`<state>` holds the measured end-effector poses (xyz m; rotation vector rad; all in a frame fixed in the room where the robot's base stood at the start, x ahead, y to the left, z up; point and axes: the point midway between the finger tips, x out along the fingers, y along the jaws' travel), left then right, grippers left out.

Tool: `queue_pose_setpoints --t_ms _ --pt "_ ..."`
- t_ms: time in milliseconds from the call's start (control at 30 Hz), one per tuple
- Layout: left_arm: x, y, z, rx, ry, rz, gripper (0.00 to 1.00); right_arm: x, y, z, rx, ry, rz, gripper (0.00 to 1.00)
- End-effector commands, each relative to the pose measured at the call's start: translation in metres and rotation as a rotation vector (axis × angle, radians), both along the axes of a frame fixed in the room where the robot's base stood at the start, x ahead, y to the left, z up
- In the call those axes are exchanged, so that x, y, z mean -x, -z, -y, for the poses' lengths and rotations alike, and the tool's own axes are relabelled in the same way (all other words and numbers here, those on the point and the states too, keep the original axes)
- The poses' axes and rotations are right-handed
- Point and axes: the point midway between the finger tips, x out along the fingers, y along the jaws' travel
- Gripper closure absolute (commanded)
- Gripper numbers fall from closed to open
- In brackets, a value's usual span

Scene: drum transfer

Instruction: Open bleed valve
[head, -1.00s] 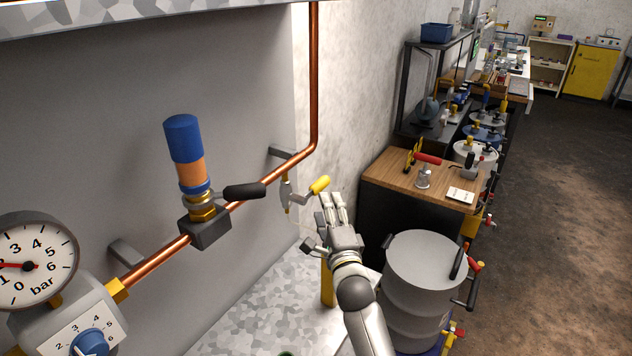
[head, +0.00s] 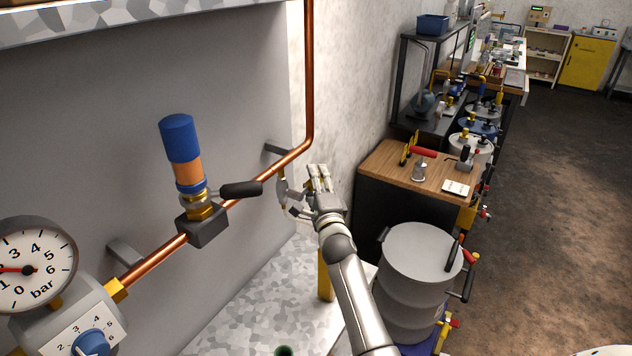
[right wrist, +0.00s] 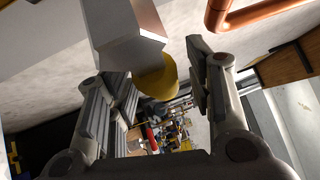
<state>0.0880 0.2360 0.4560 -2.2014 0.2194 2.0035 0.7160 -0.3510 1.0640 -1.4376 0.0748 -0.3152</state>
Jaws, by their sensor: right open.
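The bleed valve (head: 283,189) is a small grey fitting hanging below the copper pipe. My right gripper (head: 318,178) is beside it on the right in the head view, and its fingers hide the valve's yellow handle there. In the right wrist view the handle's yellow end (right wrist: 158,82) and a grey metal part (right wrist: 125,40) lie between the spread fingers of the right gripper (right wrist: 160,75). The fingers are apart and not closed on the handle. Whether either finger touches it, I cannot tell. My left gripper is not in view.
The copper pipe (head: 290,158) runs along the grey wall panel, with a blue and orange cylinder (head: 184,155) and a black lever (head: 241,189) on it. A pressure gauge (head: 27,268) is at left. A grey drum (head: 415,285) and wooden bench (head: 410,180) stand right.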

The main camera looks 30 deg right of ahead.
Motion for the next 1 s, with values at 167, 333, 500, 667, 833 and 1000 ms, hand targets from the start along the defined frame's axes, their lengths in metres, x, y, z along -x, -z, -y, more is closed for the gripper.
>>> queue_pose_setpoints --t_ms 167,333,500,667,833,1000 --pt "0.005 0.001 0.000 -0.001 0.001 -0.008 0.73 0.000 0.000 0.000 0.000 0.000 0.000 0.65" --pt "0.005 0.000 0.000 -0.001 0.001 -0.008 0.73 0.000 0.000 0.000 0.000 0.000 0.000 0.87" --pt "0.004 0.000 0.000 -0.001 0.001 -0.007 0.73 0.000 0.000 0.000 0.000 0.000 -0.001 1.00" --pt "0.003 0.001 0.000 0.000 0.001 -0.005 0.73 0.000 0.001 0.000 0.001 0.000 0.000 1.00" --pt "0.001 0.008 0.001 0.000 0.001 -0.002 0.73 0.000 0.001 0.000 0.023 0.001 0.013 1.00" --pt "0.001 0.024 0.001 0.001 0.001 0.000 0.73 0.001 -0.002 0.000 0.087 0.002 0.052 1.00"
